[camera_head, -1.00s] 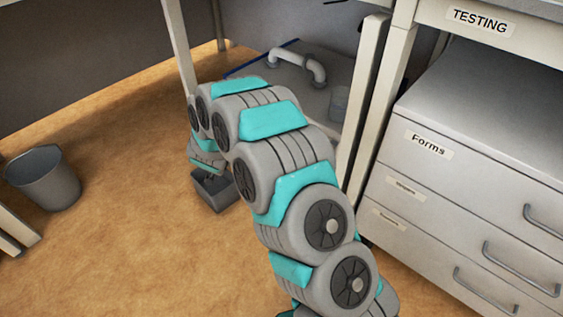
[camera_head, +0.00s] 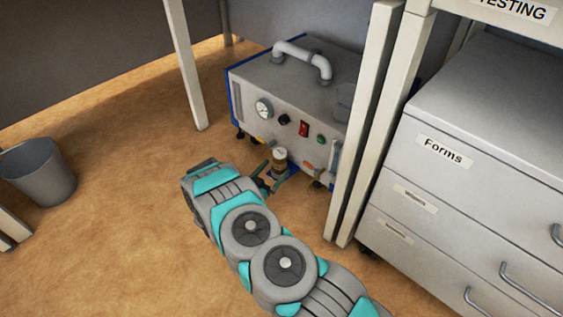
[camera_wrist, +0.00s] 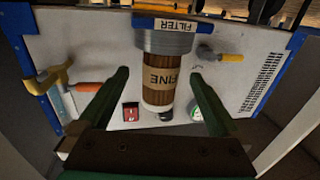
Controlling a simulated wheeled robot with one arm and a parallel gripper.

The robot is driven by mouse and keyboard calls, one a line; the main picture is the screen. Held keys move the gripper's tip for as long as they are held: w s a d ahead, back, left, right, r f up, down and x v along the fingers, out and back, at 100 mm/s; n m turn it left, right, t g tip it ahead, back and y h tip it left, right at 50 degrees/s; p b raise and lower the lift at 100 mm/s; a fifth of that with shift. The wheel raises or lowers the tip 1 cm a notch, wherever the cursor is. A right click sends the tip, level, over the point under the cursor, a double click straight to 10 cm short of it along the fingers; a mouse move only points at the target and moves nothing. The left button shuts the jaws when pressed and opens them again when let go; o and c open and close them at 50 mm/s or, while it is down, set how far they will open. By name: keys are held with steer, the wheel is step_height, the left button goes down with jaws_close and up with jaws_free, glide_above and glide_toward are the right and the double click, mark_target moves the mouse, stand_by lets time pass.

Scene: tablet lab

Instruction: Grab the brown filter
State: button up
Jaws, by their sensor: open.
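The brown filter (camera_wrist: 160,72) is a brown cylinder with a tan band reading "FINE" and a white end, set in a grey round fitting (camera_wrist: 165,40) under a "FILTER" label. In the head view the filter (camera_head: 279,163) stands upright low at the front of the grey machine (camera_head: 285,85), white end up. My gripper (camera_wrist: 157,74) is open, its two green fingers on either side of the filter in the wrist view, with visible gaps. In the head view my gripper (camera_head: 268,178) is low at the filter; my arm partly hides it.
The machine's front carries a gauge (camera_head: 264,108), a red switch (camera_head: 303,129) and, in the wrist view, a yellow handle (camera_wrist: 54,77) and an orange-handled part (camera_wrist: 88,87). A desk leg (camera_head: 362,120) and drawer unit (camera_head: 455,190) stand right. Floor is clear left, towards a bin (camera_head: 40,175).

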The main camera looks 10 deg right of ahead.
mark_target(284, 157)
steer(key=shift+r+x, duration=0.2)
steer(key=shift+x, duration=1.55)
steer(key=shift+r+x, duration=0.15)
steer(key=shift+x, duration=1.65)
steer(key=shift+a, duration=0.1)
jaws_close()
